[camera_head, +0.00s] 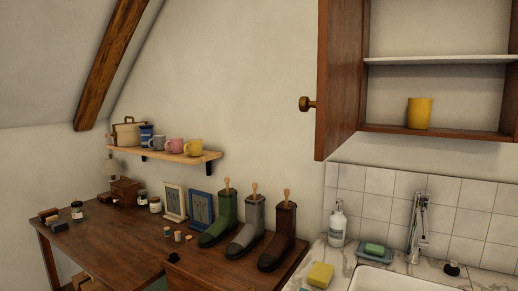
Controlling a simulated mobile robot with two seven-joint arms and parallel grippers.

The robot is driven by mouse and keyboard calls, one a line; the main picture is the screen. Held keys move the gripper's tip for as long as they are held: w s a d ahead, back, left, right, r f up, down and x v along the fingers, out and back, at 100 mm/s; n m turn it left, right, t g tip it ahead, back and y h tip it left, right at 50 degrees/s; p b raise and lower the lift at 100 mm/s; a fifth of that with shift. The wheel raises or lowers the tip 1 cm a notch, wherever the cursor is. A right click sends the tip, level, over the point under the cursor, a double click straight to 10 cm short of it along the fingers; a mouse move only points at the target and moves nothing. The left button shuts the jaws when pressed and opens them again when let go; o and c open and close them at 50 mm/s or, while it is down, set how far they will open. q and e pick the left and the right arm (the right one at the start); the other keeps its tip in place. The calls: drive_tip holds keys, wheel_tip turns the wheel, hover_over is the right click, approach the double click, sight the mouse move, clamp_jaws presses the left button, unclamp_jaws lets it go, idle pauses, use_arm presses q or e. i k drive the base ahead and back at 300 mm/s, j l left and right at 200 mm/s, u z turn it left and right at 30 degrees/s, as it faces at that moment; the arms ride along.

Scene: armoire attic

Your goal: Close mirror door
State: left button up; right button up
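The mirror door (340,75) is a brown wooden cabinet door at the upper right. It stands open, swung out from the left side of the cabinet (440,132). The mirror face itself cannot be made out at this angle. The open cabinet has a pale shelf (440,60) and a yellow cup (419,113) on its bottom board. Neither of my grippers is in view.
Below the cabinet are a sink (400,280), a faucet (417,228), a soap bottle (338,224) and a yellow sponge (320,275). Several boots stand on a wooden desk (110,245) at left. A wall shelf (165,152) holds cups. The space around the knob looks clear.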

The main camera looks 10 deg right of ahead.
sight(339, 38)
drive_tip(key=i+j+z, duration=0.15)
drive_tip(key=i+j, duration=0.35)
drive_tip(key=i+j+z, duration=0.1)
drive_tip(key=i+j, duration=0.35)
drive_tip(key=j, duration=0.25)
drive_tip(key=z, duration=1.45)
